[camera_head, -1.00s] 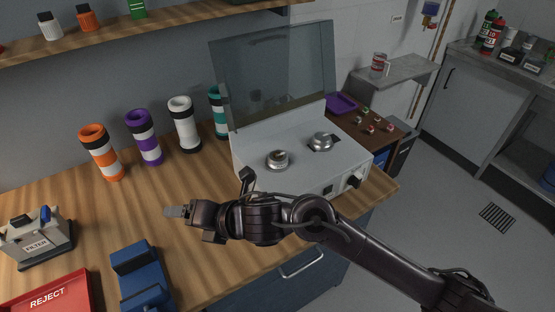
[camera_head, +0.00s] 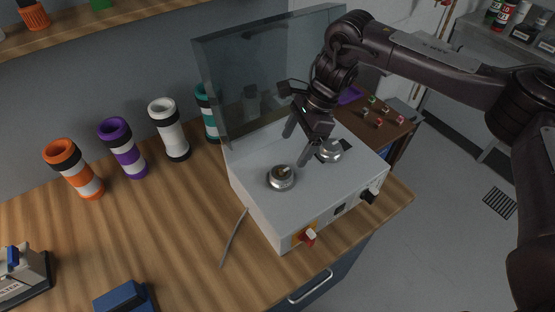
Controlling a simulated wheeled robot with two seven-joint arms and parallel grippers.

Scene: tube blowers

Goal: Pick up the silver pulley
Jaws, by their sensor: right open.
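A round silver pulley-like part (camera_head: 281,177) with a brass-coloured centre sits on the left of the white machine's top (camera_head: 262,147). A second round silver part (camera_head: 329,151) sits further right on the same top, partly behind my right gripper. I cannot tell for sure which is the named pulley. My right gripper (camera_head: 296,147) points down over the machine top, open and empty. Its fingers are between and slightly behind the two silver parts, with one fingertip close to the gap between them. My left gripper is not in view.
The machine's clear lid (camera_head: 245,85) stands raised behind the gripper. Orange (camera_head: 75,168), purple (camera_head: 122,147), white (camera_head: 169,130) and teal tubes (camera_head: 208,112) stand left of it. A blue block (camera_head: 124,299) is at the front. The wooden bench (camera_head: 170,230) between is mostly clear.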

